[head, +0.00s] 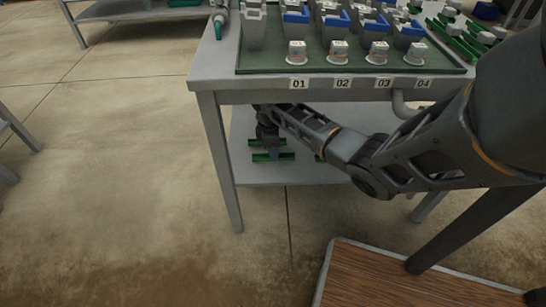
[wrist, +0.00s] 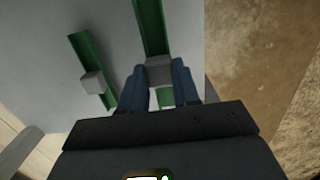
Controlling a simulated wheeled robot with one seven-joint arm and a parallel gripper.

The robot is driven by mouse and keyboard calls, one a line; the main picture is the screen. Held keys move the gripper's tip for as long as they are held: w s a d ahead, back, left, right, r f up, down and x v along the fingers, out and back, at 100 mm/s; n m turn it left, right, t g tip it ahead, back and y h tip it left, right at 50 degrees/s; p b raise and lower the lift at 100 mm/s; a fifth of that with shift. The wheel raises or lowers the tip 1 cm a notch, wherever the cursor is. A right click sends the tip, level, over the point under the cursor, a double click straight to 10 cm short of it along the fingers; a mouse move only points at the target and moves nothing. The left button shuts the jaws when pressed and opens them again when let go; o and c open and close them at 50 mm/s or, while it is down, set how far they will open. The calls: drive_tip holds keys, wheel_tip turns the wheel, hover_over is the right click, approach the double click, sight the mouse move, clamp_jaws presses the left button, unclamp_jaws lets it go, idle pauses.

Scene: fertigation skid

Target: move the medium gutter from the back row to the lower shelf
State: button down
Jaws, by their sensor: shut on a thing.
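The gutter in my gripper is a green channel with a grey block on it (wrist: 148,28). In the head view it appears as a green strip (head: 286,157) at the lower shelf (head: 240,172), low under the table. My gripper (wrist: 160,82) is shut on the grey block, a blue finger on each side. In the head view my gripper (head: 272,150) is under the tabletop, near the shelf's left part. I cannot tell whether the held gutter touches the shelf.
A second green gutter with a grey block (wrist: 92,82) lies parallel to the held one, left of it in the wrist view. Another green piece (head: 319,158) is mostly behind my arm. The tabletop and legs surround the shelf opening. A wooden platform (head: 400,280) stands front right.

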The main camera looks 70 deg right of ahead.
drive_tip(key=shift+w+d, duration=0.2)
drive_tip(key=shift+d, duration=0.3)
drive_tip(key=shift+f+b, duration=1.15)
drive_tip(key=shift+f, duration=0.55)
drive_tip(key=shift+a+f, duration=0.1)
drive_tip(key=c, duration=0.8)
unclamp_jaws()
drive_tip(key=r+p, duration=0.1)
drive_tip(key=r, duration=0.1)
drive_tip(key=r+p, duration=0.1)
drive_tip(key=r, duration=0.2)
drive_tip(key=r+p, duration=0.1)
drive_tip(key=r, duration=0.1)
drive_tip(key=shift+w+a+r, duration=0.1)
drive_tip(key=shift+w+r, duration=0.2)
drive_tip(key=shift+r, duration=0.05)
